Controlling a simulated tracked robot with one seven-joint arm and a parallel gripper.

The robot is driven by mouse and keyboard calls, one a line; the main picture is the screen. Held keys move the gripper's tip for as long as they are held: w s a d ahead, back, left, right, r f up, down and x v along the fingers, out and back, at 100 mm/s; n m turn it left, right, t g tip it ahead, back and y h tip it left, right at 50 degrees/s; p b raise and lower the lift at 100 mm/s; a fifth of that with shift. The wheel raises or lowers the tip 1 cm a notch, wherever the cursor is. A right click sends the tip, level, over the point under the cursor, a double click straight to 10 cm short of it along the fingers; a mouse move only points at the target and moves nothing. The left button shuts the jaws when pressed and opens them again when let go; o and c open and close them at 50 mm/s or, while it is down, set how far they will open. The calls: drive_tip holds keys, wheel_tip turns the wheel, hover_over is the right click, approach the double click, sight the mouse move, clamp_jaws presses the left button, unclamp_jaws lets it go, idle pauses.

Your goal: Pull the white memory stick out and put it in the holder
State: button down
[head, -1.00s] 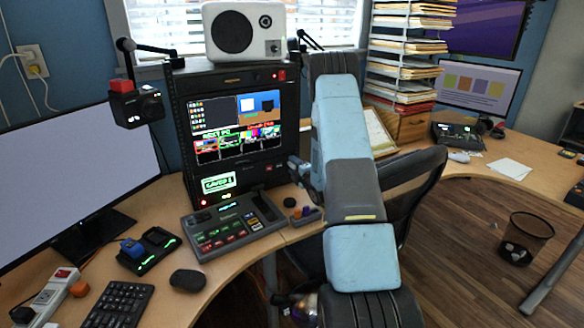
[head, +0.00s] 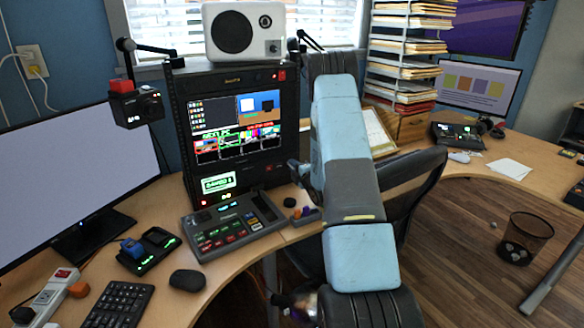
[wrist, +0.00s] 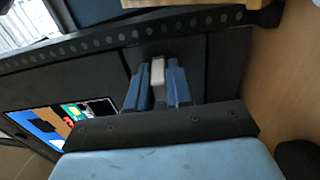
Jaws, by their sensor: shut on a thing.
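In the wrist view the white memory stick (wrist: 157,72) sits between the two blue fingers of my gripper (wrist: 158,84). The fingers are shut on its sides. Its far end meets the dark side panel of the black rack unit; I cannot tell if it is still seated in a port. In the head view my gripper (head: 294,168) is at the lower right side of the black rack unit (head: 181,110), and the stick is not distinguishable there. A small holder (head: 306,217) with orange and purple pieces in it stands on the desk just below my gripper.
A control console (head: 232,225) lies in front of the rack. A small black round thing (head: 289,202) is beside the holder. A black chair (head: 425,180) stands behind my arm. The desk edge runs close in front of the holder.

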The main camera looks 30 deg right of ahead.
drive_tip(key=shift+s, duration=0.15)
drive_tip(key=shift+s, duration=2.65)
drive_tip(key=shift+s+d, duration=0.1)
drive_tip(key=shift+s, duration=0.15)
